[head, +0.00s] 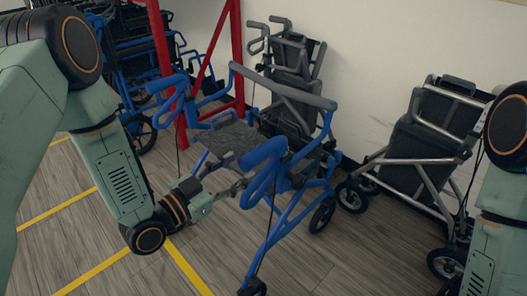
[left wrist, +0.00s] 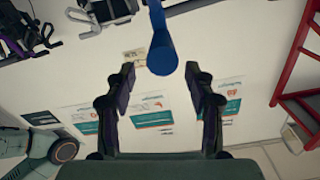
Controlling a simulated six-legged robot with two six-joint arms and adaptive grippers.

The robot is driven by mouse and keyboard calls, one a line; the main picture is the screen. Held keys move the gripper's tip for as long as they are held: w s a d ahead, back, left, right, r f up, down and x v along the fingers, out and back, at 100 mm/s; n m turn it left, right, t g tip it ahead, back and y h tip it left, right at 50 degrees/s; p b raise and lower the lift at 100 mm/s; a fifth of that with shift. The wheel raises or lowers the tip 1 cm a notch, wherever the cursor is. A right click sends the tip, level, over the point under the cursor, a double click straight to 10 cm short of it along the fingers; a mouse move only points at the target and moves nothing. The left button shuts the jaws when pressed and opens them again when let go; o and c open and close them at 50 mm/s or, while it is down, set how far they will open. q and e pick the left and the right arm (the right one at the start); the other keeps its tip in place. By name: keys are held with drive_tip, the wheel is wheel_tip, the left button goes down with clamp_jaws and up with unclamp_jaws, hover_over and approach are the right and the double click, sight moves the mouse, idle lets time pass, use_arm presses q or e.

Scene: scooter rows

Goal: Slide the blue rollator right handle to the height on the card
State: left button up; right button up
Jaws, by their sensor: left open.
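The blue rollator (head: 290,215) stands upright in the middle of the head view, with a grey seat (head: 228,140) and a grey backrest bar (head: 285,88). It has two blue handles, a nearer one (head: 262,160) and a farther one (head: 172,84). My left gripper (head: 243,186) is beside the nearer handle, its fingers partly lost against the blue tubes. In the left wrist view the left gripper (left wrist: 161,72) is open, with a blue tube end (left wrist: 162,58) in line with the gap between its fingertips. Contact cannot be told. My right gripper is out of view.
A grey rollator (head: 430,140) stands at the right, a dark folded one (head: 290,70) behind. A red frame (head: 238,60) and more walkers (head: 125,60) are at the back left. Posters (left wrist: 150,118) and a small card (left wrist: 134,57) show in the wrist view, text unreadable. Floor at front is clear.

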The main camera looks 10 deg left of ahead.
sight(257, 155)
use_arm(q)
drive_tip(key=shift+w+f, duration=0.1)
drive_tip(key=shift+w, duration=0.1)
drive_tip(key=b+x, duration=0.1)
drive_tip(key=x, duration=0.5)
drive_tip(key=shift+s+f+b, duration=0.1)
drive_tip(key=shift+b, duration=0.3)
drive_tip(key=shift+x, duration=0.8)
drive_tip(key=shift+a, duration=0.15)
drive_tip(key=shift+s, duration=0.1)
drive_tip(key=shift+c, duration=0.3)
clamp_jaws()
